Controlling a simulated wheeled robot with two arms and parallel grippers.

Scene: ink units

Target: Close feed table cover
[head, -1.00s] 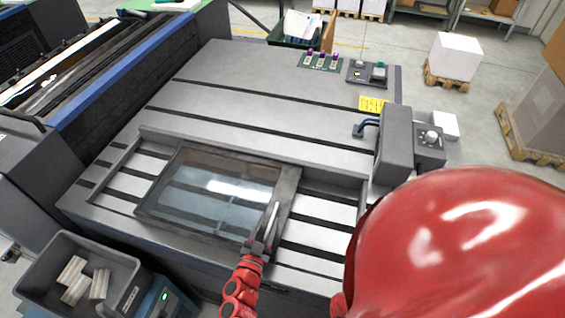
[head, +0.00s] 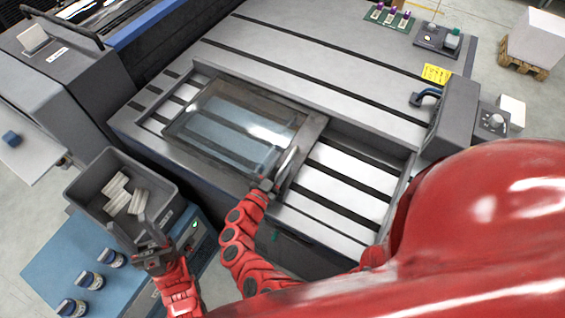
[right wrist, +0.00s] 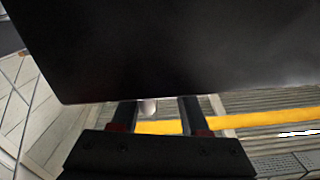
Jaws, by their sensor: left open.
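The feed table cover (head: 222,133), a framed see-through panel, lies flat over the left and middle part of the slatted bed in the feed table (head: 345,82). A pale upright handle (head: 287,160) stands near its right side. My right gripper (head: 268,184) is at this handle. In the right wrist view its two fingers (right wrist: 158,117) are apart, with a pale rounded bit between them; a large dark surface hides their tips, so the hold is unclear. My left gripper (head: 150,248) is open and empty in front of a grey bin.
Bare slats (head: 345,180) lie right of the cover. A dark block (head: 452,115) with a blue hose stands at the bed's right end.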

